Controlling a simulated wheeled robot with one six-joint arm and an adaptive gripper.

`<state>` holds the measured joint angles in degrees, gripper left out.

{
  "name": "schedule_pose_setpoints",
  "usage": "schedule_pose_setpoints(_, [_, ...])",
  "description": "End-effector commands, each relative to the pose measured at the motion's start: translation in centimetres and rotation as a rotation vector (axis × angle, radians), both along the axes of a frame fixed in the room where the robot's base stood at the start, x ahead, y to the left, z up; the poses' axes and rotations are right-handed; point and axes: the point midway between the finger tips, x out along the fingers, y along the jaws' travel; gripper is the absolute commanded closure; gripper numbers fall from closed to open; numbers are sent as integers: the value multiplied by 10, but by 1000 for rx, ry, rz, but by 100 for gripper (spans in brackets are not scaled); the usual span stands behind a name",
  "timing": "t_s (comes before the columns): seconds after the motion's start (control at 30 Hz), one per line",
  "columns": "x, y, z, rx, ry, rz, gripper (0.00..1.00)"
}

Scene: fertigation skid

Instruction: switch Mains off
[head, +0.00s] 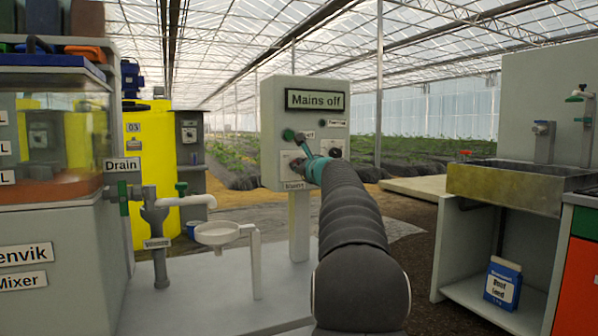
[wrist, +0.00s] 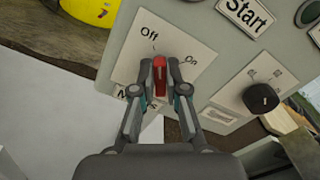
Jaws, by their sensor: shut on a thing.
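The Mains switch is a red handle (wrist: 159,77) on a white plate (wrist: 182,48) marked Off and On. In the wrist view the handle points up the picture, its tip nearer the Off mark than the On mark. My gripper (wrist: 160,88) is shut on the handle, with one finger on each side. In the head view my gripper (head: 301,166) is at the lower left of the grey control box (head: 271,125), and the handle is hard to make out there. The sign (head: 317,100) on top of the box reads "Mains off".
A black knob (wrist: 261,98) sits right of the switch, below a Start label (wrist: 246,14). A drain pipe and white basin (head: 218,233) stand left, a sink (head: 508,184) right.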

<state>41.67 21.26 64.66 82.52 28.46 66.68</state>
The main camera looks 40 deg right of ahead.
Motion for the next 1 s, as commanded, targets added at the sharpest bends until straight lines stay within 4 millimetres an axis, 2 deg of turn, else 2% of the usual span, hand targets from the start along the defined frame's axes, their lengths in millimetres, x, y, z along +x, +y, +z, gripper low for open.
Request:
schedule_pose_setpoints(0.03, [2, -1, -7, -30, 13, -1, 100])
schedule_pose_setpoints(0.4, [2, -1, -6, -201, 54, -2, 100])
schedule_pose_setpoints(1.0, [1, -1, -5, -237, 62, -4, 100])
